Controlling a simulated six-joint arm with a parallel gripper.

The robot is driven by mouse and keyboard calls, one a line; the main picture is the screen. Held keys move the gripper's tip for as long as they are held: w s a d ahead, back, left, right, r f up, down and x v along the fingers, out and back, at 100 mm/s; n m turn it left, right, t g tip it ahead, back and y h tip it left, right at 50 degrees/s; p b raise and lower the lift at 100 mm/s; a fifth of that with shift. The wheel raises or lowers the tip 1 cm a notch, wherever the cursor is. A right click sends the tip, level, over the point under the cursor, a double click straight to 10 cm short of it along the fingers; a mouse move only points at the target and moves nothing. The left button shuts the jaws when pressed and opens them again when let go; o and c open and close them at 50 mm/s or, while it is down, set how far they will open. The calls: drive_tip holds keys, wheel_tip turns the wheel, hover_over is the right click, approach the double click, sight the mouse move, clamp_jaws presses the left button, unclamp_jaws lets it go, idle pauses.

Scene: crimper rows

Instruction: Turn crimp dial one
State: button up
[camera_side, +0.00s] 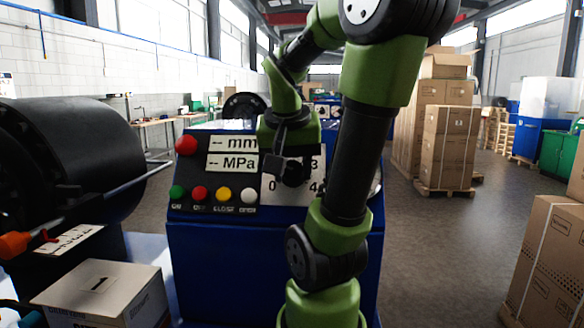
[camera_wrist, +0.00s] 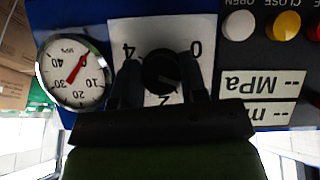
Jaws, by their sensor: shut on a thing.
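The crimp dial is a round black knob (camera_wrist: 160,72) on a white scale plate (camera_wrist: 122,30) with the digits 0, 2 and 4, upside down in the wrist view. A small reddish mark shows at the knob's lower right edge. My gripper (camera_wrist: 158,76) has one dark finger on each side of the knob and is shut on it. In the side view my gripper (camera_side: 292,172) is in front of the scale plate (camera_side: 270,194), where 0, 3 and 4 show beside it.
The blue control panel (camera_side: 205,250) carries mm and MPa displays (camera_side: 232,152), a red knob (camera_side: 186,145) and several coloured buttons (camera_side: 222,194). A round pressure gauge (camera_wrist: 73,70) is beside the plate.

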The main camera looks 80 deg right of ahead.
drive_tip(key=shift+m+t, duration=0.6)
drive_tip(key=shift+m, duration=0.2)
drive_tip(key=o, duration=0.9)
drive_tip(key=shift+r, duration=0.1)
drive_tip(key=v, duration=0.9)
drive_tip(key=shift+a+r, duration=0.25)
drive_tip(key=shift+r, duration=0.05)
